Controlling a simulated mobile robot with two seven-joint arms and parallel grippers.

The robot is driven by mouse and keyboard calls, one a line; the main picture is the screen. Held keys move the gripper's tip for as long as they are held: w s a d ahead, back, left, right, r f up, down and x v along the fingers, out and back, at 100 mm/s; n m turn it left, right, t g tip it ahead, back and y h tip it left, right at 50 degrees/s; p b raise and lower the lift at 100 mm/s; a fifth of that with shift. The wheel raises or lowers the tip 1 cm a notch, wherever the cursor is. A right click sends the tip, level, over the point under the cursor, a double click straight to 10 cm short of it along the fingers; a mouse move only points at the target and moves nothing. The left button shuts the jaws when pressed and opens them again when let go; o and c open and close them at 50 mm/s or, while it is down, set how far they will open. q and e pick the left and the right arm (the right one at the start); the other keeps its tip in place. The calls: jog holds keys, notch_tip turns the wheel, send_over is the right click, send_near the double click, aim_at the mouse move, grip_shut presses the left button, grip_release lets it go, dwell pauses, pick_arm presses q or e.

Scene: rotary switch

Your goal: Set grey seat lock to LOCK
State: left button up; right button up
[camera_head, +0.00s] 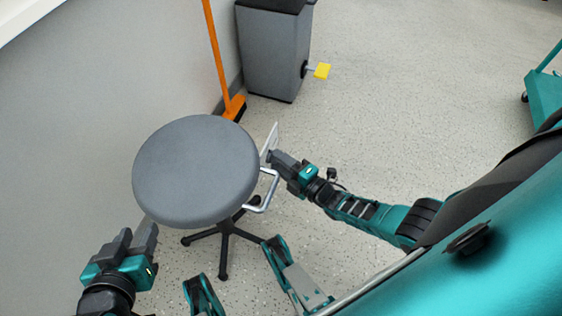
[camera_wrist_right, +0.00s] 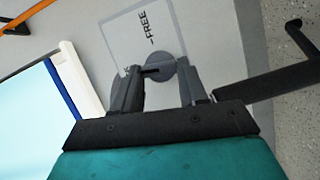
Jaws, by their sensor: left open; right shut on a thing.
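A round stool with a grey seat (camera_head: 195,170) stands left of centre in the head view. A pale plate (camera_head: 270,141) stands edge-on at its right side. In the right wrist view the plate (camera_wrist_right: 125,38) bears the word FREE with a short mark, and a round grey knob (camera_wrist_right: 161,67) with a dark bar. My right gripper (camera_head: 273,158) is at the plate; its fingers (camera_wrist_right: 160,92) are shut on the knob. My left gripper (camera_head: 139,236) is open and empty, below and left of the seat.
A silver handle (camera_head: 267,191) sticks out from the stool beside my right gripper. Dark stool legs (camera_head: 224,247) spread below. Floor (camera_head: 420,110) to the right is clear.

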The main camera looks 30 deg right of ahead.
pick_arm(q)
jog(key=shift+s+f, duration=0.1)
pick_arm(e)
jog(key=shift+n, duration=0.3)
pick_arm(q)
jog(key=shift+s+f, duration=0.1)
jog(key=shift+f, duration=0.05)
pick_arm(e)
jog(key=o, duration=1.1)
jog(key=shift+c, duration=0.2)
